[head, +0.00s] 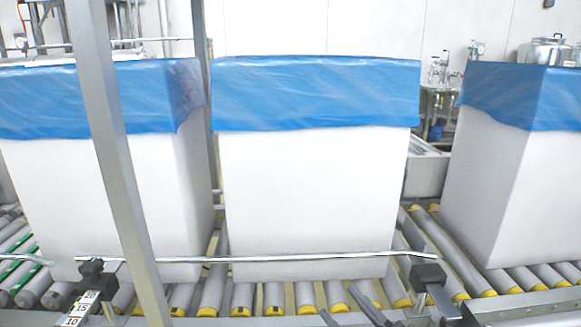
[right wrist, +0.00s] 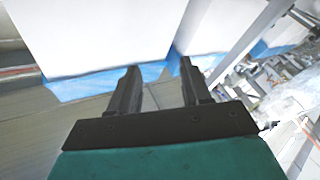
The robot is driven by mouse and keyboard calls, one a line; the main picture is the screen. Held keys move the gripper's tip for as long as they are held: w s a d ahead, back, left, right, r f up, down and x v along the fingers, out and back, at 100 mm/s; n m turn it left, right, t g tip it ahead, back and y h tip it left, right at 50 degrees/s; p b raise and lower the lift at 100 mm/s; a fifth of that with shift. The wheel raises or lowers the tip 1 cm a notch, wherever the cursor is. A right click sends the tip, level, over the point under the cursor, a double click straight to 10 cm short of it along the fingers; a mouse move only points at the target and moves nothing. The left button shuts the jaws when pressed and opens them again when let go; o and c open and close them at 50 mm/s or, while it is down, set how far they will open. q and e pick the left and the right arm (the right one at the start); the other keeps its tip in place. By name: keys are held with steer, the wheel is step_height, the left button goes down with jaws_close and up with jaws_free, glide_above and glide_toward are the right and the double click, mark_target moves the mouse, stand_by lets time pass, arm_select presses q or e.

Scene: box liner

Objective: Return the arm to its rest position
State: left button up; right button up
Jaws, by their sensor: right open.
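Three white boxes stand upright on the roller conveyor: a left box (head: 60,190), a middle box (head: 310,190) and a right box (head: 500,180). Each has a blue liner folded over its top rim, such as the middle liner (head: 315,95). My right gripper (head: 340,301) shows only as dark fingertips at the bottom edge of the head view, low in front of the middle box. In the right wrist view its two fingers (right wrist: 159,67) are apart with nothing between them. White box walls and blue liner show beyond them, tilted. My left gripper is not in view.
A metal guide rail (head: 300,258) on black clamps runs along the near side of the boxes. A grey post (head: 115,170) rises in front of the left box. The rollers (head: 242,298) carry yellow ends. Metal equipment stands behind.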

steer(key=s+d+f+m+g+h, duration=0.3)
steer(key=s+f+m+h, duration=0.15)
steer(key=f, duration=0.55)
steer(key=s+d+f+m+g+h, duration=0.25)
steer(key=s+f+m+h, duration=0.2)
steer(key=f, duration=0.45)
arm_select(q)
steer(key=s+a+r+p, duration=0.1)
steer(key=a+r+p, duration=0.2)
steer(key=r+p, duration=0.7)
steer(key=p, duration=0.4)
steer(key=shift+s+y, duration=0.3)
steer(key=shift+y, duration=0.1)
arm_select(e)
steer(key=s+d+r, duration=0.2)
steer(key=d+r, duration=0.1)
steer(key=r, duration=0.5)
steer(key=shift+s+d+r+g+h, duration=0.3)
steer(key=shift+r+g, duration=0.05)
steer(key=shift+r, duration=0.05)
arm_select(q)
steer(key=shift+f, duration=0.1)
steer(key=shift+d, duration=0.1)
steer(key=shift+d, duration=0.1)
arm_select(e)
steer(key=shift+d, duration=0.1)
